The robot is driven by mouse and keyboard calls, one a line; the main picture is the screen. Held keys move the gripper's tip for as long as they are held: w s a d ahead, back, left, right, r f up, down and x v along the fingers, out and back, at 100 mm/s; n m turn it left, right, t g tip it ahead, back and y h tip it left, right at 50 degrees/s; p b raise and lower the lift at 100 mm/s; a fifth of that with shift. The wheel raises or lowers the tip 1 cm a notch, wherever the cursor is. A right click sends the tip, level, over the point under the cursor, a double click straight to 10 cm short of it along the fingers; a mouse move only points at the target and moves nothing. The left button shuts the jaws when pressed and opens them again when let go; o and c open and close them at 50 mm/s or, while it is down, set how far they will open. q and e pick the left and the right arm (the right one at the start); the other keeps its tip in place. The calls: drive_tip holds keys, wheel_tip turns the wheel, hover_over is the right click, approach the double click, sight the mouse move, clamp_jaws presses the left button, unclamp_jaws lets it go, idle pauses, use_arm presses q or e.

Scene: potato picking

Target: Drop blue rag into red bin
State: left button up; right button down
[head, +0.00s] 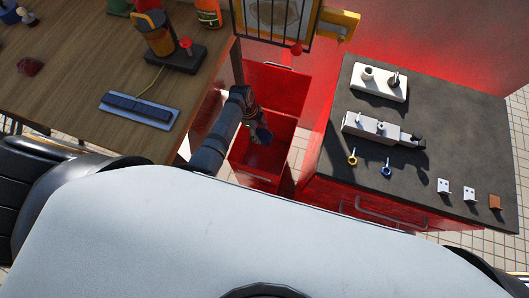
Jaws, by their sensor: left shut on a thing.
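The red bin (243,160) stands on the floor between the wooden table and the dark-topped cabinet, with its open top facing up. My left gripper (261,128) is over the bin's opening and is shut on the blue rag (264,135). The rag is small and dark blue in the head view, and it hangs at the gripper's tips. I cannot tell how far above the bin's floor it is. My right gripper is not in view.
A wooden table (75,75) with a power tool (155,32) and a blue-grey tray (140,109) is at left. A dark-topped red cabinet (440,120) with small parts is at right. A framed panel (275,20) hangs behind the bin.

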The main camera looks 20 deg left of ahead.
use_arm(q)
drive_tip(key=o, duration=1.7)
drive_tip(key=shift+r, duration=0.2)
drive_tip(key=v, duration=1.1)
drive_tip(key=shift+r, duration=0.35)
drive_tip(key=shift+s+a, duration=0.1)
drive_tip(key=shift+a, duration=0.05)
